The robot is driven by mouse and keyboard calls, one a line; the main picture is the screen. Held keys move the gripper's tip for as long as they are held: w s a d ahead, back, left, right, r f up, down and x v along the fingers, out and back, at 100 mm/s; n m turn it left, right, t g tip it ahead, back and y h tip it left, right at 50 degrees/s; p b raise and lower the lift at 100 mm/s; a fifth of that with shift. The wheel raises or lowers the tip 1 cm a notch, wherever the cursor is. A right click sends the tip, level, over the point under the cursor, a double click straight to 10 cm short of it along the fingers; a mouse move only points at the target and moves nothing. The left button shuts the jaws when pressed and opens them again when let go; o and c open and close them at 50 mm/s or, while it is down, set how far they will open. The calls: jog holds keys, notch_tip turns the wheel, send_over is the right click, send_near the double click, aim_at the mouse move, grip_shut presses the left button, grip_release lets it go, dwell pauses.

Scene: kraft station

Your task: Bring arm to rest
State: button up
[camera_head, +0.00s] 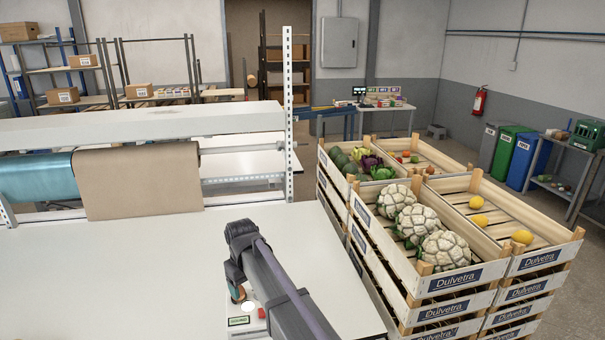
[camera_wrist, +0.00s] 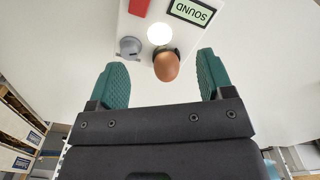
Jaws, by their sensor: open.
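My arm reaches over the white tabletop in the head view, and its end hides most of my gripper there. In the wrist view my gripper (camera_wrist: 162,62) is open, with its two green fingers apart and nothing held between them. A brown egg (camera_wrist: 167,66) sits just beyond the fingertips at a small white device (camera_wrist: 140,22), against a dark round holder. The egg appears apart from both fingers. The device also shows in the head view (camera_head: 240,324), partly hidden by my arm.
The device has a lit white disc (camera_wrist: 160,34), a grey knob (camera_wrist: 129,46) and a display (camera_wrist: 191,12) reading SOUND. Stacked wooden crates (camera_head: 455,281) with vegetables stand close on the right. A brown paper roll (camera_head: 138,184) hangs at the left. The tabletop (camera_head: 120,275) is clear on the left.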

jog(key=s+d+f+m+b, duration=0.2)
jog(key=s+d, duration=0.4)
jog(key=d, duration=0.6)
jog(key=s+d+f+m+b, duration=0.2)
jog(key=s+d+m, duration=0.2)
jog(key=d, duration=0.9)
jog(key=s+d+f+m+b, duration=0.2)
jog(key=s+d, duration=0.6)
jog(key=d, duration=0.4)
jog(key=shift+d+f+m, duration=0.2)
jog(key=shift+f+m, duration=0.15)
jog(key=shift+m, duration=0.35)
